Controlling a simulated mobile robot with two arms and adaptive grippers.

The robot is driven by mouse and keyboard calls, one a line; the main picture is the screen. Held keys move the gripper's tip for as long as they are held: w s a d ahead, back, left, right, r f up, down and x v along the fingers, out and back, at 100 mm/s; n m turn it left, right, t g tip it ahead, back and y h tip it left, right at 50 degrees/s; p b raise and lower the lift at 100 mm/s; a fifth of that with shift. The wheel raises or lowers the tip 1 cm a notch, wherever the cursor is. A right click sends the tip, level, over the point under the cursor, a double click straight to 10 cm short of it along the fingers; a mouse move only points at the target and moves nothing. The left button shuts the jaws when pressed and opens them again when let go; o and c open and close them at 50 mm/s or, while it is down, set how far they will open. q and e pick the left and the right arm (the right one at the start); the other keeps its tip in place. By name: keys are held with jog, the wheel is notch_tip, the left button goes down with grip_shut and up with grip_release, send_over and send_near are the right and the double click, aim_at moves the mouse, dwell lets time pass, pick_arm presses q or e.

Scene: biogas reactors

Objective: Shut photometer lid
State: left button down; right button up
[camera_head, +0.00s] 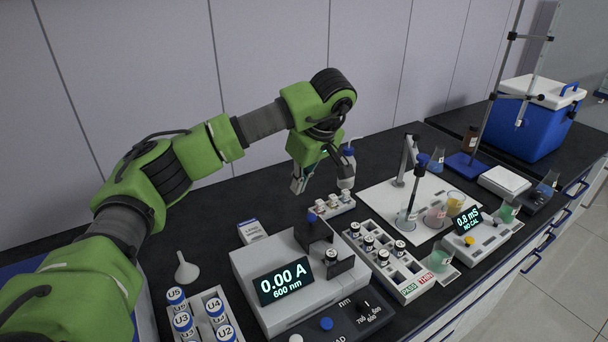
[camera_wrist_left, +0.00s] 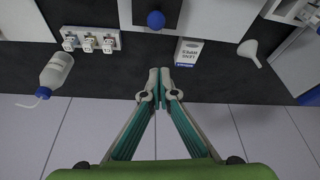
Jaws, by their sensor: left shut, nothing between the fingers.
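The photometer (camera_head: 262,258) is a light grey box with a display reading 0.00 A, 600 nm. Its dark lid (camera_head: 318,234) with a blue knob (camera_head: 311,218) stands raised at the back of the top. A capped vial (camera_head: 331,256) shows in the uncovered opening in front of it. In the left wrist view the lid (camera_wrist_left: 172,14) and its blue knob (camera_wrist_left: 156,19) are at the top edge. My left gripper (camera_head: 298,186) is shut and empty, above the bench behind the photometer, apart from the lid. It also shows in the left wrist view (camera_wrist_left: 160,78). My right gripper is not in view.
A small box (camera_head: 251,231) stands behind the photometer's left side. A funnel (camera_head: 187,269) and a rack of U-labelled vials (camera_head: 208,297) stand left. A small vial holder (camera_head: 335,207) and a wash bottle (camera_head: 346,170) are behind right. A sorting rack (camera_head: 405,271) stands close on the right.

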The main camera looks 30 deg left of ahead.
aim_at(305, 222)
pick_arm(q)
jog(key=f+p, duration=0.1)
jog(key=f, duration=0.1)
jog(key=d+f+p, duration=0.1)
jog(key=f, duration=0.1)
jog(key=shift+s+d+f, duration=0.15)
jog(key=shift+s+f, duration=0.05)
jog(key=shift+f, duration=0.1)
jog(key=shift+s+d+f+p, duration=0.2)
jog(key=shift+d+p, duration=0.1)
jog(key=shift+d, duration=0.2)
jog(key=shift+a, duration=0.2)
